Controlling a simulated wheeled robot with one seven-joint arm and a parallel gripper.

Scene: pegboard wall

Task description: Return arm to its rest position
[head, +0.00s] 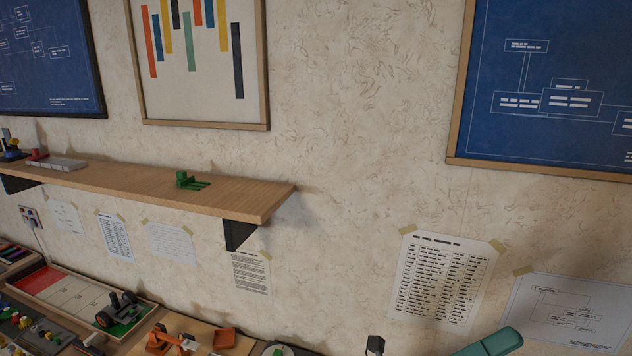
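My gripper does not show in the head view, and I cannot see what state it is in. I see no part that I am sure belongs to my arm. A small green toy-like piece (188,180) sits on the wooden wall shelf (245,197), towards its right end, with nothing touching it from above.
A teal rounded thing (492,343) is cut off at the bottom edge. The wall right of the shelf has papers.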

